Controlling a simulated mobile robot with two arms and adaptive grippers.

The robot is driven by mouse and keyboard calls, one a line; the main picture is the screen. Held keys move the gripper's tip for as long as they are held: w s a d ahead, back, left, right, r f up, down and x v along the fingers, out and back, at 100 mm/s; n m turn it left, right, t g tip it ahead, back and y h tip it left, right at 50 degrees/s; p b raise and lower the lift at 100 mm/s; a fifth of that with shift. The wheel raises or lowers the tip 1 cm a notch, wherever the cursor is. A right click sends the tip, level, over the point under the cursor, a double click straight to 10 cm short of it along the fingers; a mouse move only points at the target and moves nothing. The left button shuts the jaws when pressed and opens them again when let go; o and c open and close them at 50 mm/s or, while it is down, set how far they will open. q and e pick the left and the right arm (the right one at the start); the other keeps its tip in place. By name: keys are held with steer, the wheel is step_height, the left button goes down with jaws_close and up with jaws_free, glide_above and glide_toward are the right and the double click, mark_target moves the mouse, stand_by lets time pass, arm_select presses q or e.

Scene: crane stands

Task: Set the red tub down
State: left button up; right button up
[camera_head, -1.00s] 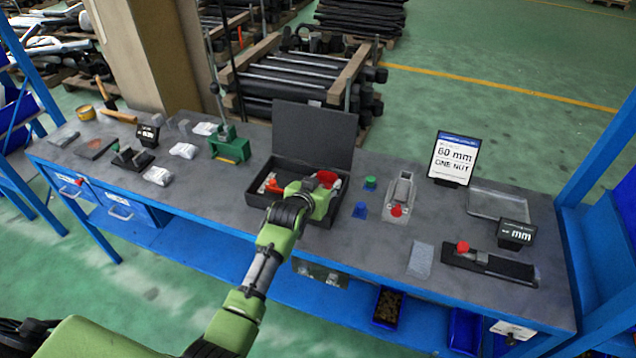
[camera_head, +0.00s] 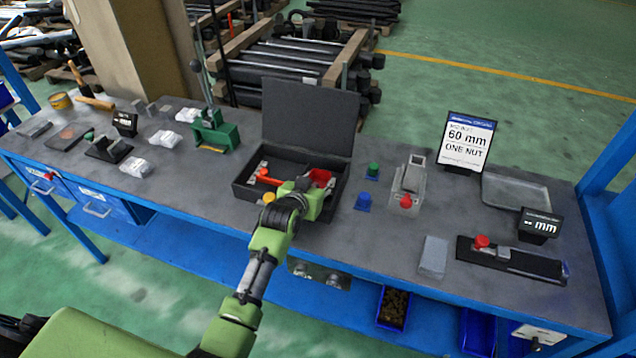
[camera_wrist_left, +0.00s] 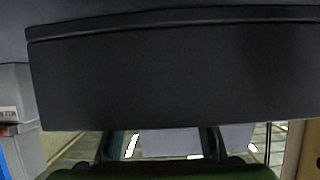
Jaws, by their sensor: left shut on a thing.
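The red tub (camera_head: 320,176) shows at the fingers of my left gripper (camera_head: 317,186) in the head view. The left gripper is shut on the tub, and its green body hides part of it. The tub is at the right part of the open black case (camera_head: 244,191). I cannot tell whether it touches the case floor. In the left wrist view a dark panel, seemingly the case lid (camera_wrist_left: 170,80), fills most of the picture, and the tub does not show there. The right gripper is not in view.
The raised lid (camera_head: 310,118) stands behind the case. An orange-red item (camera_head: 267,178) lies in the case. Green (camera_head: 373,169) and blue (camera_head: 363,202) pieces and a grey fixture (camera_head: 411,178) stand to the right. A green press (camera_head: 215,133) stands to the left. Bare bench (camera_head: 375,240) lies in front.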

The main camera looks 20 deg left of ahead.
arm_select(q)
steer(key=shift+s, duration=0.15)
steer(key=o, duration=0.8)
steer(key=shift+o, duration=0.2)
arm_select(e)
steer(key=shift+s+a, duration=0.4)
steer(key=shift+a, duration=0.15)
arm_select(q)
steer(key=shift+r, duration=0.1)
steer(key=b+v, duration=0.1)
steer(key=v, duration=1.1)
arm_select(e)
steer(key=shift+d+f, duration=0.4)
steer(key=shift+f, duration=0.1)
